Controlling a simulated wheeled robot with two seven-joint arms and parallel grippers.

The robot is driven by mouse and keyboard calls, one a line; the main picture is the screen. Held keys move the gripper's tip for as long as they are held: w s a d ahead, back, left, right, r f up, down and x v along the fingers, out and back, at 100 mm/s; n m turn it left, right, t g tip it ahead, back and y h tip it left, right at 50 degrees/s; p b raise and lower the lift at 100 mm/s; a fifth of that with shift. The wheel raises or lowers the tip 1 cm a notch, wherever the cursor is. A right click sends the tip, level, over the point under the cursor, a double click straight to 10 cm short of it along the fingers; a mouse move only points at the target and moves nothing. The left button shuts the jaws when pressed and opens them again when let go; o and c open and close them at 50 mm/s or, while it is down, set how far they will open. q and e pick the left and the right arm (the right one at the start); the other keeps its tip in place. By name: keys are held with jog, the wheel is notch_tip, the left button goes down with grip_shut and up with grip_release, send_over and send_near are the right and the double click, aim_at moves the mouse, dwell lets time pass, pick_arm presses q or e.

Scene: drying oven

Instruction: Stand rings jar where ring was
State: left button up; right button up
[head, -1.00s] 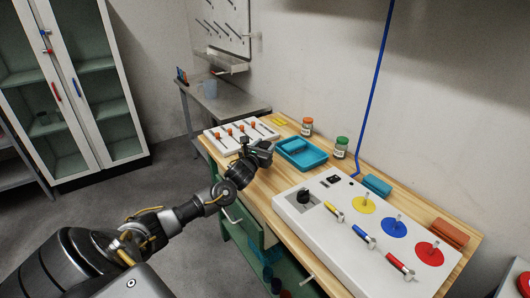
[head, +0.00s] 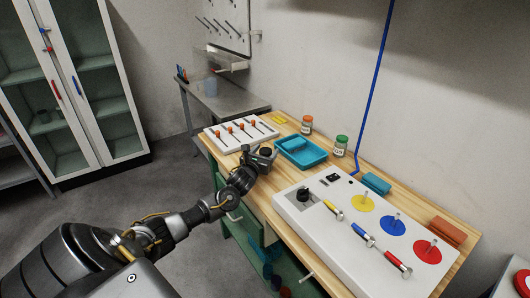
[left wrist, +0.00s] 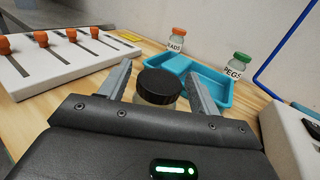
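A jar with a black lid (left wrist: 157,88) stands between the two fingers of my left gripper (left wrist: 160,72); its label is hidden. It also shows as a dark lid in the head view (head: 265,150). The fingers are spread, with a visible gap beside the lid on each side. In the head view my left gripper (head: 262,156) is over the bench, left of the blue tray (head: 313,160). An orange-lidded jar (head: 306,125) reads like BEADS and a green-lidded jar (head: 340,146) reads PEGS. I cannot make out a loose ring. My right gripper is out of view.
A white board with orange-knobbed sliders (head: 238,143) lies left of my gripper. A white panel (head: 345,245) with coloured handles and discs fills the near right. A yellow pad (head: 279,119) lies at the back. Blue (head: 376,183) and orange (head: 447,232) blocks lie along the wall.

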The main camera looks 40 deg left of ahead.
pick_arm(q)
jog(key=shift+r, duration=0.2)
jog(key=shift+s+f, duration=0.15)
jog(key=shift+s, duration=0.15)
jog(key=b+v, duration=0.1)
jog(key=v, duration=0.9)
jog(key=shift+s+d, duration=0.1)
jog(key=shift+s, duration=0.15)
jog(key=shift+s+d, duration=0.1)
jog(key=shift+s, duration=0.35)
